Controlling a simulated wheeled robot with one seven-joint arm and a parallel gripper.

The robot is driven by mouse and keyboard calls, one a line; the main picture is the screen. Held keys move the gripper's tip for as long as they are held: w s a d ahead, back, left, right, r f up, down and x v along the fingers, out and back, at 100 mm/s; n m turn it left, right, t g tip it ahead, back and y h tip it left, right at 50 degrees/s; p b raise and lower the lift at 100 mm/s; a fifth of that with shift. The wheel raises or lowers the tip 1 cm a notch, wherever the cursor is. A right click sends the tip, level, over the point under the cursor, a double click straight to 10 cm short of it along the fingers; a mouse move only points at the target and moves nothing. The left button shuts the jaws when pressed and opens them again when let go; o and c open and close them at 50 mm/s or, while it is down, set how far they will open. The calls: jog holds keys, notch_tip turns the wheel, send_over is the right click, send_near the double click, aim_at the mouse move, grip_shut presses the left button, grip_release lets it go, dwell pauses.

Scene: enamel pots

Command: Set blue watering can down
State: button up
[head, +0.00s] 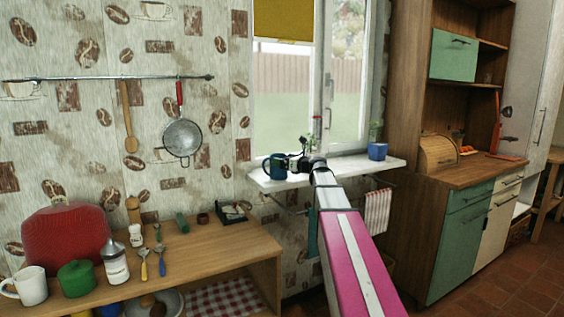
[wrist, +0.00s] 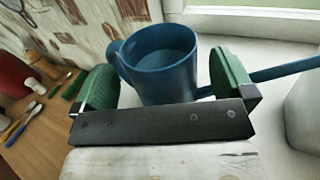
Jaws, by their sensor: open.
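The blue watering can (head: 272,167) stands upright on the white windowsill (head: 345,168) at its left end. In the wrist view the blue watering can (wrist: 165,68) shows its open top, a handle on its left and a thin spout reaching right. My gripper (wrist: 165,85) is open, with one green-padded finger on each side of the can. I cannot tell whether the fingers touch it. In the head view my gripper (head: 293,163) is at the sill beside the can, and my arm hides part of the sill.
A blue pot with a plant (head: 377,150) stands at the sill's right. A wooden cabinet (head: 450,178) stands at right.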

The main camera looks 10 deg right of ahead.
jog(key=v, duration=1)
jog(key=shift+d, duration=0.2)
jog(key=shift+s, duration=0.1)
dwell(0.7)
